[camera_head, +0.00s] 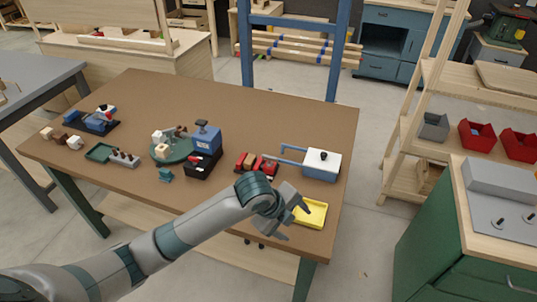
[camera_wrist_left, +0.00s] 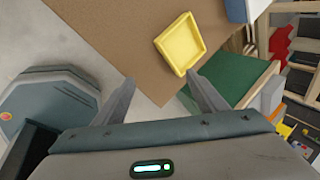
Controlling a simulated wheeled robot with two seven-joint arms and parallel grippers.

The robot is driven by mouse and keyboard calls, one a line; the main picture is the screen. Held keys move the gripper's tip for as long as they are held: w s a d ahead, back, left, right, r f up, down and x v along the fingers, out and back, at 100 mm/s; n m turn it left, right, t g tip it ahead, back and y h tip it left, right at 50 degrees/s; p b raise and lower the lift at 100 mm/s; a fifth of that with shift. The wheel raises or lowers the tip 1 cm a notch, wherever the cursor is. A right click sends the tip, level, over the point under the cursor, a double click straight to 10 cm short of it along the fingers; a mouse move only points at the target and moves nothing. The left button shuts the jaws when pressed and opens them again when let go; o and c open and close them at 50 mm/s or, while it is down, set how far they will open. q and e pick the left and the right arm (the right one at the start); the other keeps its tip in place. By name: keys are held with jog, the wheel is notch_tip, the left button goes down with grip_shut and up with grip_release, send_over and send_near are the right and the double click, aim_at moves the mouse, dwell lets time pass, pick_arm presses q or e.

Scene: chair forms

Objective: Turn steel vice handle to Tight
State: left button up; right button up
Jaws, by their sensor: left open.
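My left gripper (camera_head: 297,221) is open and empty. It is over the near right edge of the brown worktable, beside a yellow tray (camera_head: 316,214). In the left wrist view its two fingers are spread (camera_wrist_left: 161,83), with the tray (camera_wrist_left: 180,43) beyond them. I cannot make out for certain which thing is the steel vice, and no Tight mark is readable. A small red and dark device (camera_head: 257,165) and a blue and white box with a black knob (camera_head: 322,160) stand behind the gripper. My right gripper is out of view.
The worktable (camera_head: 135,90) also bears a blue block on a black base (camera_head: 207,138), a round green base (camera_head: 176,152), a grey pegged block (camera_head: 123,158) and a blue device (camera_head: 98,120). A green cabinet (camera_head: 430,240) stands right. The table's back is clear.

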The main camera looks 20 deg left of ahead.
pick_arm(q)
jog(key=w+a+r+m+y, duration=0.3)
jog(key=w+a+r+m, duration=0.9)
jog(key=r, duration=0.5)
jog(key=w+a, duration=0.2)
jog(key=w, duration=0.1)
jog(key=shift+w+a+r+y, duration=0.15)
jog(key=shift+w+a+y, duration=0.15)
jog(key=shift+w, duration=0.05)
jog(key=shift+w, duration=0.1)
jog(key=p, duration=0.5)
send_near(270, 157)
jog(key=x, duration=0.8)
jog(key=shift+a, duration=0.1)
jog(key=c, duration=1.1)
